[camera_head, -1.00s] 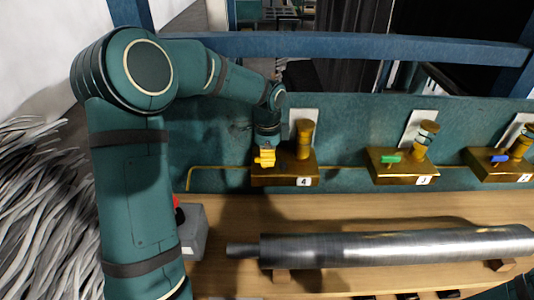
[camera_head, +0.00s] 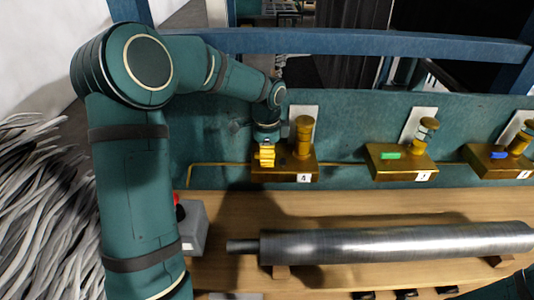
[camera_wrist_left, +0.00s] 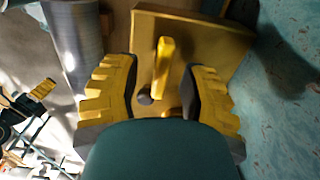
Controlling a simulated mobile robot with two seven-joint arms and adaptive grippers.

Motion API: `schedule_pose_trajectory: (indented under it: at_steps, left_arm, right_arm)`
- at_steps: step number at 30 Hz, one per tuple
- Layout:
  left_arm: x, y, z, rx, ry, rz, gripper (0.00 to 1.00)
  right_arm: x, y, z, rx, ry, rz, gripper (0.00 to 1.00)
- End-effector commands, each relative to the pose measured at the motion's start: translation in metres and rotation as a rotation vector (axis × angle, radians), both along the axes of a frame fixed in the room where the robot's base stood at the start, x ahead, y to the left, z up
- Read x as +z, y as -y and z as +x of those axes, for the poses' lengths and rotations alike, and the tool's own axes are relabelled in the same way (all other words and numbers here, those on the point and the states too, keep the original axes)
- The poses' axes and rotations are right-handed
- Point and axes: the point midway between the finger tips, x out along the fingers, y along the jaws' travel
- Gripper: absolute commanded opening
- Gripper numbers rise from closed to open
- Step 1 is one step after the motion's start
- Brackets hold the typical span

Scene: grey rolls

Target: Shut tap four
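Tap four is a brass block (camera_head: 285,174) with a label 4 on its front and an upright brass knob (camera_head: 303,136) on its right part. My left gripper (camera_head: 266,156) is over the block's left part and hides the handle in the head view. In the left wrist view, the yellow handle (camera_wrist_left: 161,68) stands out from the brass block (camera_wrist_left: 205,45). The two yellow fingers of my left gripper (camera_wrist_left: 160,98) are apart, one on each side of the handle, with gaps between. My right gripper is not in view.
To the right stand a tap with a green handle (camera_head: 391,156) and one with a blue handle (camera_head: 500,155). A large grey roll (camera_head: 400,243) lies on the wooden bench (camera_head: 350,205). A grey box with a red button (camera_head: 193,228) stands beside my left arm.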

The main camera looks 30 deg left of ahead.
Motion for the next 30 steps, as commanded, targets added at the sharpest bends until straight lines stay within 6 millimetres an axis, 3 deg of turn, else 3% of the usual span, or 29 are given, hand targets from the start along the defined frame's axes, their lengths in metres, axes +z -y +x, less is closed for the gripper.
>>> schedule_pose_trajectory:
  at_steps: [5,18,24,30]
  left_arm:
    - [0.013,0.0,0.001,0.0,0.003,0.001,0.42]
    - [0.097,0.0,0.001,0.0,0.004,0.0,0.42]
    - [0.116,0.0,0.0,-0.001,0.0,0.0,0.42]
    - [0.12,0.0,0.0,-0.001,0.0,0.0,0.42]
  right_arm:
    - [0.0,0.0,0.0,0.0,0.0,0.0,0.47]
    - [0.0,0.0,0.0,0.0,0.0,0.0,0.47]
    - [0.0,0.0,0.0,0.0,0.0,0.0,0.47]
    - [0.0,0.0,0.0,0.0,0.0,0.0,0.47]
